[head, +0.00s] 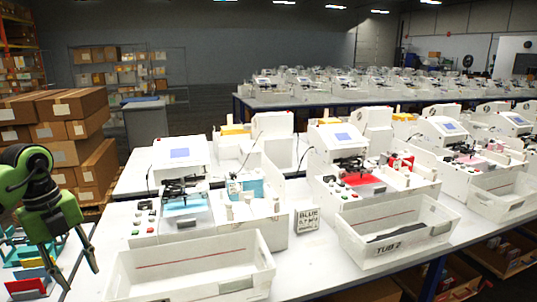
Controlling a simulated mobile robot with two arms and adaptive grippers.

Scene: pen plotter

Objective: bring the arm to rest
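My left arm, green and black, comes in at the left edge. My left gripper (80,277) hangs at the lower left with its fingers pointing down. The two thin dark fingers are spread apart and nothing shows between them. It is left of the nearest white tub (192,287) and near a rack of coloured pieces (28,284). My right gripper is not in view. A white plotter machine (180,152) with a small screen and a light-blue sheet (186,202) stands on the table, apart from the gripper.
A second machine (338,137) holds a red sheet (362,184), with a tub marked TUB 2 (397,234) in front. Stacked cardboard boxes (68,130) rise behind my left arm. More machines continue to the right.

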